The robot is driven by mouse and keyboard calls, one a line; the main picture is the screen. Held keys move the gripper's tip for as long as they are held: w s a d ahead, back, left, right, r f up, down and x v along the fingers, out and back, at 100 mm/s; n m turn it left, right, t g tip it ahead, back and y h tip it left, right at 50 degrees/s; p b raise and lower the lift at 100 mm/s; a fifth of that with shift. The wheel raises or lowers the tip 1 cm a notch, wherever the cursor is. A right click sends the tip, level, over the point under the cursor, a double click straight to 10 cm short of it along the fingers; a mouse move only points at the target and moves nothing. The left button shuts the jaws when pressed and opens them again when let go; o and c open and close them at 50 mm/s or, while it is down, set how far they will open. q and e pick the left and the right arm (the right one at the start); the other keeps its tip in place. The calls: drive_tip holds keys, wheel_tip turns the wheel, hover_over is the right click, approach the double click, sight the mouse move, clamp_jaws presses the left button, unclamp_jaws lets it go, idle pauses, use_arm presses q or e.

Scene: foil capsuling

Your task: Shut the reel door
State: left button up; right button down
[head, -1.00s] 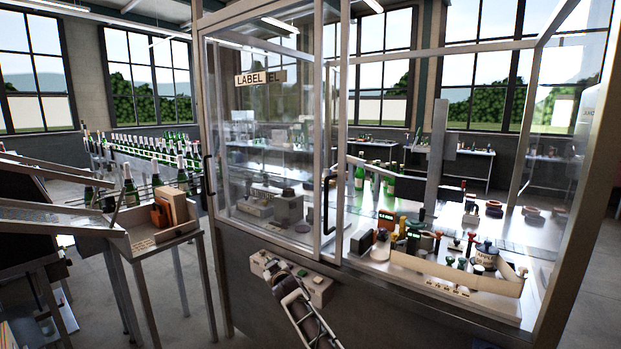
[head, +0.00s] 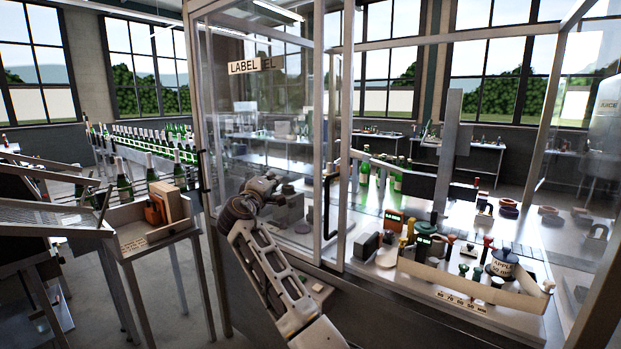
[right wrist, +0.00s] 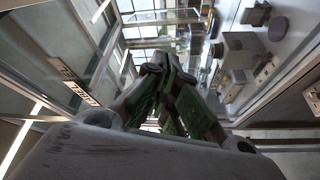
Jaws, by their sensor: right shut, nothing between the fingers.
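The glazed cabinet front has overlapping sliding glass panels on its left half. A sign reading LABEL (head: 243,67) sits on the front panel; a second sign ending in EL (head: 271,63) shows partly hidden behind it, so the reel door appears slid left behind the label door. A dark upright handle (head: 327,206) stands at the panels' right edge, and another handle (head: 204,172) is at the left edge. My right gripper (head: 268,183) is shut and empty in front of the glass, left of the dark handle. It also shows in the right wrist view (right wrist: 155,72). My left gripper is out of view.
Right of the panels, stamps and jars stand on the cabinet worktop behind a low cream tray wall (head: 470,288). A small side table (head: 150,240) with a wooden holder stands left. A slanted rack (head: 50,215) is at far left. Green bottles line up behind.

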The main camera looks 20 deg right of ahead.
drive_tip(key=s+d+m+g+h, duration=0.1)
drive_tip(key=s+d+g+h, duration=0.2)
drive_tip(key=d, duration=0.1)
drive_tip(key=shift+s+d+f+h, duration=0.2)
drive_tip(key=shift+s+d+h, duration=0.1)
drive_tip(key=shift+d, duration=0.1)
drive_tip(key=shift+p+x, duration=1.45)
drive_tip(key=shift+x, duration=3.55)
drive_tip(key=shift+s+d+f+p, duration=0.2)
drive_tip(key=shift+s+d+p, duration=0.25)
drive_tip(key=shift+s, duration=0.45)
drive_tip(key=shift+s+d+f+p, duration=0.25)
drive_tip(key=shift+s+d, duration=0.25)
drive_tip(key=shift+s, duration=0.4)
drive_tip(key=shift+d, duration=0.1)
